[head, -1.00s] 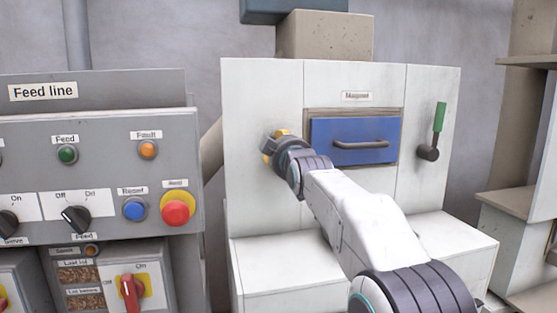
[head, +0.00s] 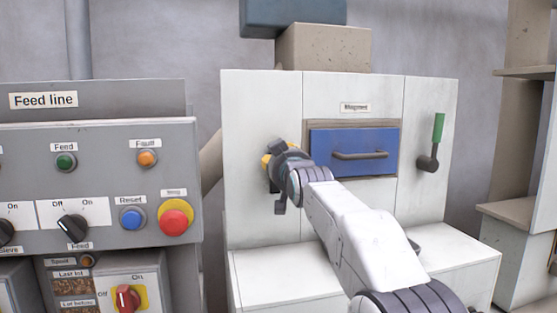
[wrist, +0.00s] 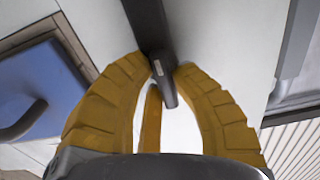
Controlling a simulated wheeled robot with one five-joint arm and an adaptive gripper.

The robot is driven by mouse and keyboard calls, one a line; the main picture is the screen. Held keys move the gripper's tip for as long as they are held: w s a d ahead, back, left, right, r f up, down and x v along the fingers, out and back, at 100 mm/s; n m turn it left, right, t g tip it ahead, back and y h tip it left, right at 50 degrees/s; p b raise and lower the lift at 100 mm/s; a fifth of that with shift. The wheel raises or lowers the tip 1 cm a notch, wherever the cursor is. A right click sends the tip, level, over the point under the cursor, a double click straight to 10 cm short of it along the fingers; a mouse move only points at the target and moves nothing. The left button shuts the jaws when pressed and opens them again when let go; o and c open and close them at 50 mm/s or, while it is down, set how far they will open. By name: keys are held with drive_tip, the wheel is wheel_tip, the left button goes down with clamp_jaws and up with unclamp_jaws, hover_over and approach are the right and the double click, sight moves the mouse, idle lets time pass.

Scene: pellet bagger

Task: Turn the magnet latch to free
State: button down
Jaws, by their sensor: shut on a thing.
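The magnet cabinet is pale, with a blue drawer (head: 352,152) shut in its middle under a small label. My gripper (head: 271,163) is at the cabinet's left panel, left of the drawer. In the wrist view its yellow fingers (wrist: 163,88) are closed around a dark lever (wrist: 150,28), which I take to be the magnet latch. The lever's rounded end, with a small pale mark, lies between the fingertips. In the head view my gripper hides most of this lever, and I cannot read any latch marking.
A green-handled lever (head: 438,128) stands upright on the cabinet's right panel. The Feed line panel (head: 100,185), with buttons, knobs and a red stop button (head: 174,222), stands close on the left. Shelving (head: 525,215) is at the far right.

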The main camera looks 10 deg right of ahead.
drive_tip(key=shift+r, duration=0.1)
drive_tip(key=c, duration=1.1)
unclamp_jaws()
drive_tip(key=shift+w+a, duration=0.1)
drive_tip(key=shift+o, duration=0.2)
drive_tip(key=s, duration=1.2)
drive_tip(key=s+f+g+p, duration=0.5)
drive_tip(key=s+p, duration=0.1)
drive_tip(key=s, duration=0.5)
drive_tip(key=s+f+g+p, duration=0.4)
drive_tip(key=s+f+p, duration=0.2)
drive_tip(key=s, duration=0.5)
drive_tip(key=s+f+g+p, duration=0.5)
drive_tip(key=s+f+p, duration=0.1)
drive_tip(key=s, duration=0.5)
drive_tip(key=shift+a+g+p, duration=0.15)
drive_tip(key=shift+g+p, duration=0.15)
